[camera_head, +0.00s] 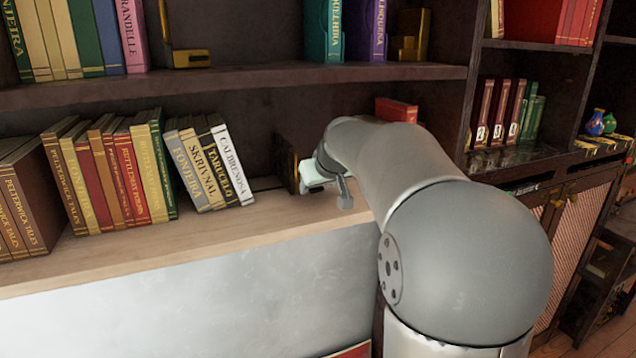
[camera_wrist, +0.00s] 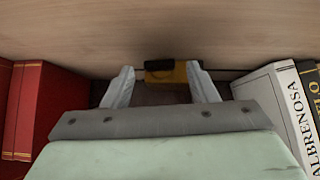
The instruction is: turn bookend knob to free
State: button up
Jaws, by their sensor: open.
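The bookend (camera_head: 289,168) stands on the pale wooden shelf as a dark upright plate with a thin gold edge, right of the leaning books and apart from them. My gripper (camera_head: 316,182) is beside it, partly hidden by my own arm. In the wrist view my gripper (camera_wrist: 160,72) is open, its two pale fingers either side of a brass piece (camera_wrist: 181,75) with a black block (camera_wrist: 159,65), apparently the bookend's base and knob. Contact with the fingers cannot be told. The knob's setting cannot be read, and the knob is hidden in the head view.
Leaning books end with the white Calbrenosa book (camera_head: 230,163), also at right in the wrist view (camera_wrist: 280,110). A red book (camera_wrist: 42,110) is at left there; a red book (camera_head: 396,110) lies behind my arm. An upper shelf (camera_head: 240,80) runs above.

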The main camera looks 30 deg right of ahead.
jog(key=c, duration=1)
jog(key=shift+d+f+b, duration=0.1)
jog(key=shift+b, duration=0.25)
jog(key=shift+m+y, duration=0.3)
jog(key=shift+y, duration=0.1)
jog(key=o, duration=1)
